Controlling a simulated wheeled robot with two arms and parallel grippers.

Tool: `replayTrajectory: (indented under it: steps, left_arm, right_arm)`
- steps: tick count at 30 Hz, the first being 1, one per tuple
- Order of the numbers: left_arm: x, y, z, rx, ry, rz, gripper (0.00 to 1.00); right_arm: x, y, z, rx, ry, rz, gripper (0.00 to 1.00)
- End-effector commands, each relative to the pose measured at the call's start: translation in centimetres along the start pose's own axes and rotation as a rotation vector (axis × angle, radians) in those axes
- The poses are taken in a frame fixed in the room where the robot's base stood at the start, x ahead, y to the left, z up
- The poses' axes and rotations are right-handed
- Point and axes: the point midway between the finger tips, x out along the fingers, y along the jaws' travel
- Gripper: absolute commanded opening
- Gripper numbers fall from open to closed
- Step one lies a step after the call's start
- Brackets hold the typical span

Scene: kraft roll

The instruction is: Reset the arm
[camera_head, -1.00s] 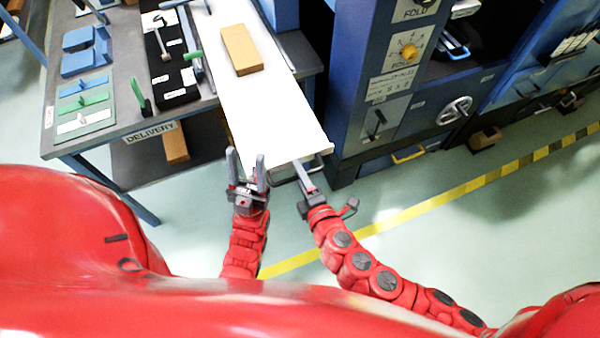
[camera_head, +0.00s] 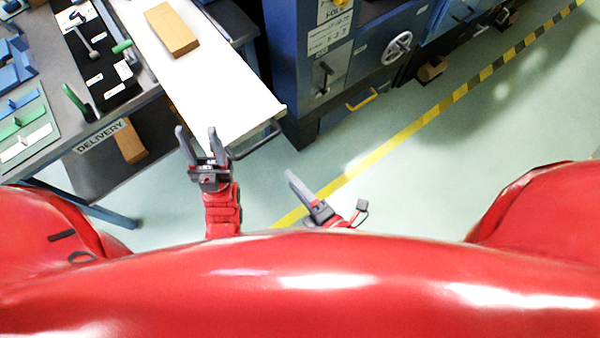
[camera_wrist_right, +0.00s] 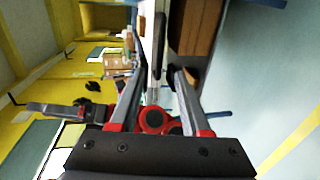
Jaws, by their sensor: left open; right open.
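My left gripper (camera_head: 202,146) is open and empty in the head view, its two fingers pointing up at the near edge of the white board (camera_head: 215,85). My right gripper (camera_head: 296,185) is to its right, over bare floor and apart from the board. Its fingers overlap in the head view. The right wrist view shows the two fingers of the right gripper (camera_wrist_right: 157,105) spread apart with nothing held between them. Both red forearms are partly hidden behind my red body.
A tan block (camera_head: 171,28) lies on the board. A black handle (camera_head: 256,139) sticks out at the board's near end. The grey table marked DELIVERY (camera_head: 62,140) stands left, blue machines (camera_head: 350,55) at upper right. Floor with a yellow stripe (camera_head: 400,138) is free on the right.

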Motion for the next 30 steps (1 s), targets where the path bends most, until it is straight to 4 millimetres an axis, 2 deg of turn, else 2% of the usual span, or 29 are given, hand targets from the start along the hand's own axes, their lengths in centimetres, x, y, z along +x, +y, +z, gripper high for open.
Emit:
replayTrajectory:
  steps: [3, 6, 23, 26, 30]
  left_arm:
    - [0.4, 0.0, -0.1, 0.000, 0.000, 0.000, 0.50]
    - [0.5, 0.0, -0.1, 0.000, 0.000, 0.000, 0.50]
    - [0.4, 0.0, -0.1, 0.000, 0.000, 0.000, 0.50]
    - [0.4, 0.0, -0.1, 0.000, 0.000, 0.000, 0.50]
    - [0.4, 0.0, -0.1, 0.000, 0.000, 0.000, 0.50]
  right_arm:
    - [-1.2, -0.1, 0.0, 0.001, 0.000, -0.004, 0.47]
    - [-1.6, -0.1, 0.0, -0.001, 0.000, -0.003, 0.47]
    - [-1.6, -0.1, -0.1, -0.002, 0.002, -0.002, 0.47]
    - [-1.3, -0.3, -0.1, 0.015, 0.012, -0.002, 0.47]
    - [0.5, -0.9, -0.9, 0.141, 0.087, 0.021, 0.47]
